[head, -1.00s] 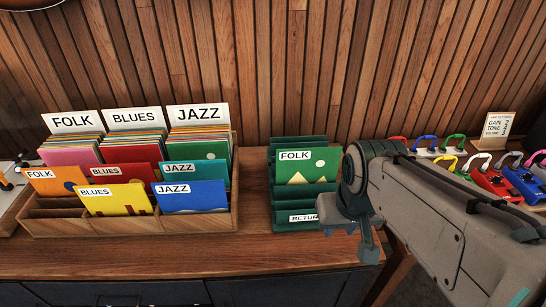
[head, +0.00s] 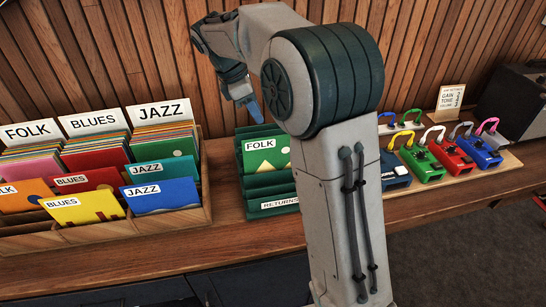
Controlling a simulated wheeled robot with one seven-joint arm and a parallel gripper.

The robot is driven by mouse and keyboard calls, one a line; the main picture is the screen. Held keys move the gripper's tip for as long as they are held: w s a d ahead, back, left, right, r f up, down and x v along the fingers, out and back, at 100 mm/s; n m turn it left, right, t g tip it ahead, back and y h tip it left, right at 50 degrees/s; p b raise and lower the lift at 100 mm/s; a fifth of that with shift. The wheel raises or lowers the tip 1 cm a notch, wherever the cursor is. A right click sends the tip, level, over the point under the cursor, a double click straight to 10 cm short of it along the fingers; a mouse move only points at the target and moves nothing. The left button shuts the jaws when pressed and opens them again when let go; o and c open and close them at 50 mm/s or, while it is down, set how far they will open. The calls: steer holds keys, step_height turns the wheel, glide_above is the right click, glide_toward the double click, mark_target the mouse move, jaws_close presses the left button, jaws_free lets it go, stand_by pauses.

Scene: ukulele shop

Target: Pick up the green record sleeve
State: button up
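The green record sleeve (head: 268,160) carries a white FOLK label and a pale yellow zigzag shape. It stands upright in the dark green rack (head: 254,213), which has a RETURNS label on its front. Part of the sleeve's right side is hidden behind my arm. My gripper (head: 250,104) is above the sleeve, pointing down, with a visible gap between them in the picture. Its fingers are small and partly overlapped, so whether they are open or shut is unclear. I see nothing held in it.
A wooden crate (head: 207,170) with FOLK, BLUES and JAZZ sleeves stands left of the green rack. A slatted wood wall closes the back.

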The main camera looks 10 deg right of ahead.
glide_above(274, 144)
steer(key=a, duration=0.2)
step_height(274, 144, down, 8)
steer(key=p+x, duration=0.1)
steer(key=x, duration=0.3)
steer(key=shift+w+d+f, duration=0.15)
steer(key=shift+f, duration=0.1)
steer(key=shift+d+f, duration=0.1)
steer(key=shift+f, duration=0.2)
steer(key=shift+f, duration=0.2)
jaws_close()
